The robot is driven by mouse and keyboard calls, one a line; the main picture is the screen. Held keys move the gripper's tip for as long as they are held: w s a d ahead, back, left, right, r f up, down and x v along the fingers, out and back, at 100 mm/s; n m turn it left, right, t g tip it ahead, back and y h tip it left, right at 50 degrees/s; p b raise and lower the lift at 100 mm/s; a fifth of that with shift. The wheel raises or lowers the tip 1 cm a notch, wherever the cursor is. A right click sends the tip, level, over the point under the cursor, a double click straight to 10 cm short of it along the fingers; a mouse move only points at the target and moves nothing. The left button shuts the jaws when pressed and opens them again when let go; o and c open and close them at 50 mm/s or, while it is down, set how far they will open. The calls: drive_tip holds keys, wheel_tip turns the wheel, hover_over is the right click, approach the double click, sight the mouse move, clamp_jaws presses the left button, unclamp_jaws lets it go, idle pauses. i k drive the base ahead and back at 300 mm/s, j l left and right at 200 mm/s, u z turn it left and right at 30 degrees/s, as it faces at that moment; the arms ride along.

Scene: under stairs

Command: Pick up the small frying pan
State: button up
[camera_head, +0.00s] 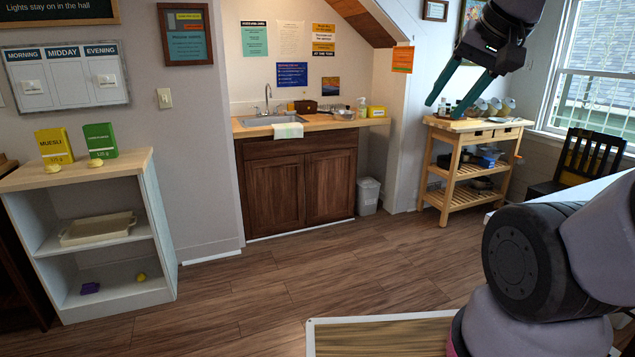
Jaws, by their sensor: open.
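I cannot make out the small frying pan for certain in the head view. A shiny, rounded metal item (343,115) sits on the sink counter, also unclear. My gripper (442,110) is at the upper right with its two teal fingers apart and nothing seen between them. It appears in front of the cart's top left part, pointing down and left.
The wooden cart (462,170) carries several jars on top and a blue container (487,158) on its middle shelf. A dark chair (585,160) stands right. The middle floor is clear.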

sight(340, 115)
drive_tip(key=i, duration=2.2)
drive_tip(key=i+u, duration=0.1)
drive_tip(key=i, duration=0.6)
drive_tip(key=i+l+u, duration=0.1)
drive_tip(key=i, duration=0.55)
drive_tip(key=i+l, duration=0.2)
drive_tip(key=i, duration=0.5)
drive_tip(key=i+l+u, duration=0.2)
drive_tip(key=i+u, duration=0.2)
drive_tip(key=i, duration=0.15)
